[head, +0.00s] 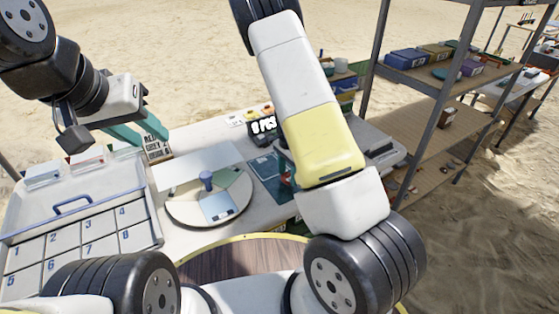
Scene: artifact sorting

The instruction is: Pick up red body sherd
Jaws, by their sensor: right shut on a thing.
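My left gripper (147,133) hangs at the upper left over the back of the table. Its two teal fingers are apart and nothing shows between them. My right arm crosses the middle of the view and hides most of my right gripper (284,168). A bit of teal finger shows at the left edge of the forearm, above a dark teal mat (264,172). A small red piece, the red body sherd (287,179), shows there at the gripper, which is shut on it. Most of the sherd is hidden, and I cannot tell its height above the mat.
A grey tray with numbered compartments (133,238) and a blue handle stands at the left. A round turntable (180,211) with a blue knob is in the middle. Small clear boxes (43,176) and a printed sign (155,148) stand behind. Shelving (415,95) rises at the right.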

